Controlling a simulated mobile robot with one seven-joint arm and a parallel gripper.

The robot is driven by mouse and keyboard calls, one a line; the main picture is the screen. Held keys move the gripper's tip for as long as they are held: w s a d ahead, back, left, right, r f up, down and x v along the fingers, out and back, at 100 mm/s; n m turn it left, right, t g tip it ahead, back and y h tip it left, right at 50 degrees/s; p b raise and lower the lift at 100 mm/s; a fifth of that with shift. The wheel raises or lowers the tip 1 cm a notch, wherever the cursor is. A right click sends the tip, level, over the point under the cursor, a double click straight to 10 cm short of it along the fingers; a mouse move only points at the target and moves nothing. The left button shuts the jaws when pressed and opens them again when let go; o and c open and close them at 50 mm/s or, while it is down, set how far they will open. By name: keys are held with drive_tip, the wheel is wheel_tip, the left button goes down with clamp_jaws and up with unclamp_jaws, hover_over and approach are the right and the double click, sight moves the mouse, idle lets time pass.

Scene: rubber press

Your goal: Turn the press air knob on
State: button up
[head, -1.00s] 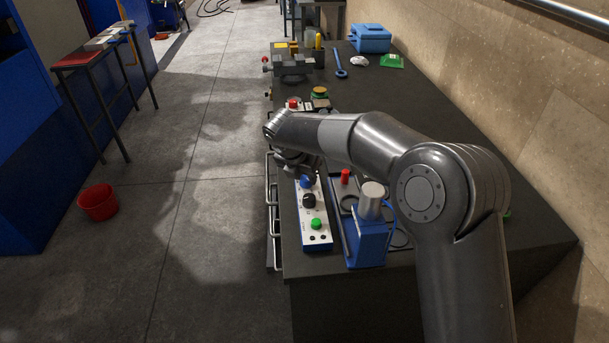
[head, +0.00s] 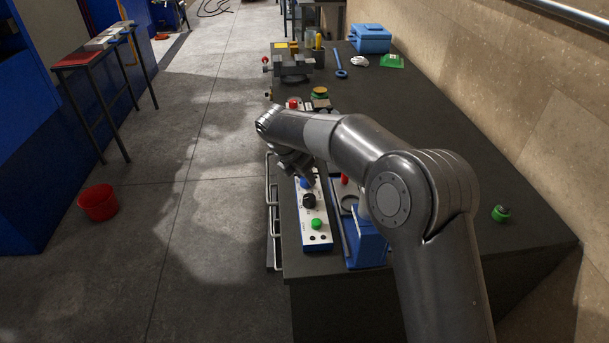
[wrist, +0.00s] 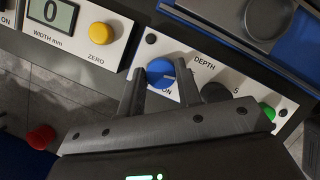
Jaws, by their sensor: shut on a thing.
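The white control panel (head: 318,240) lies along the bench's near left edge. It carries a blue knob (head: 304,183), a black knob (head: 309,201) and a green button (head: 316,224). In the wrist view, the blue knob (wrist: 160,71) sits between the fingers of my gripper (wrist: 162,80), which is shut on it. A pale mark shows on the knob's lower right, near the label "ON". The word "DEPTH" is printed to its right. The black knob (wrist: 214,92) is just outside the right finger. In the head view my arm hides part of the gripper.
A blue device (head: 368,247) stands just right of the panel. A display unit with a yellow ZERO button (wrist: 101,33) is beside the panel. A green-and-dark object (head: 501,213) lies on the right of the bench. A grey vice (head: 292,67) stands farther back. The bench's right side is mostly clear.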

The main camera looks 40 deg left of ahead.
drive_tip(key=m+h, duration=0.1)
drive_tip(key=m, duration=0.2)
drive_tip(key=m+g+h, duration=0.1)
drive_tip(key=m, duration=0.2)
drive_tip(key=shift+w+a+m, duration=0.1)
drive_tip(key=shift+a+m, duration=0.1)
drive_tip(key=shift+m, duration=0.1)
drive_tip(key=m+g, duration=0.1)
drive_tip(key=m, duration=0.2)
drive_tip(key=m+g+h, duration=0.1)
drive_tip(key=m, duration=0.2)
drive_tip(key=shift+w+g, duration=0.15)
drive_tip(key=shift+g, duration=0.15)
drive_tip(key=shift+f+m, duration=0.1)
drive_tip(key=shift+m, duration=0.3)
drive_tip(key=o, duration=1)
drive_tip(key=shift+c, duration=0.2)
